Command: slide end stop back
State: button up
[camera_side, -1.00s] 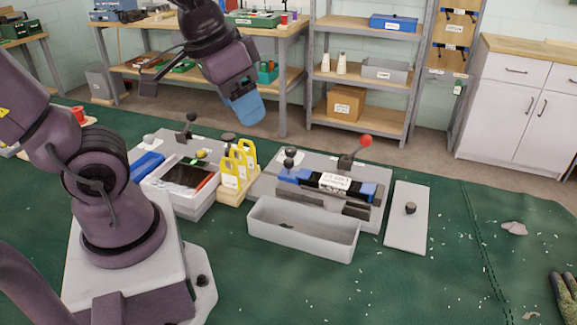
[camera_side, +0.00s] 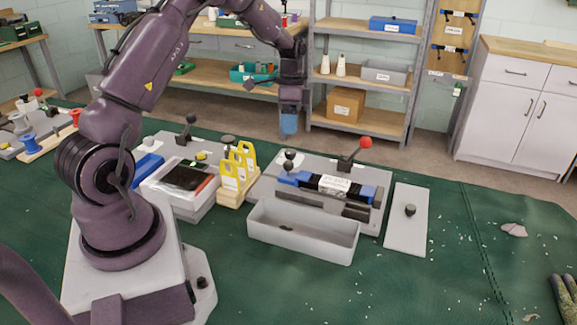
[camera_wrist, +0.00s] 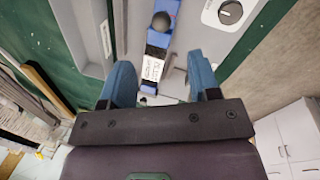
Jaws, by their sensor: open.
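The fixture (camera_side: 362,217) on the green mat holds a dark rail with blue blocks and a white label (camera_side: 333,184). The label also shows in the wrist view (camera_wrist: 153,67). At its left end is a blue block (camera_side: 287,178) with a black ball knob (camera_wrist: 161,20); I cannot tell for sure whether this is the end stop. Another blue block (camera_side: 368,192) sits at the right end. My gripper (camera_side: 289,125) points down above the fixture's back left side, clear of it. In the wrist view, its blue fingers (camera_wrist: 160,85) are apart, with nothing held between them.
A red-ball lever (camera_side: 365,142) rises behind the rail. A grey tray (camera_side: 303,232) lies in front. A grey plate with a black knob (camera_side: 408,225) is at right. Yellow holders (camera_side: 236,168) stand left. A black dial (camera_wrist: 230,12) is behind the rail. Front mat is mostly free.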

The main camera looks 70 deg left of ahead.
aim_at(289, 166)
jog(key=f, duration=0.4)
jog(key=d+f+m, duration=0.1)
jog(key=f, duration=0.3)
jog(key=s+d+f+m, duration=0.1)
jog(key=f, duration=0.2)
jog(key=shift+f, duration=0.4)
jog(key=shift+c, duration=0.4)
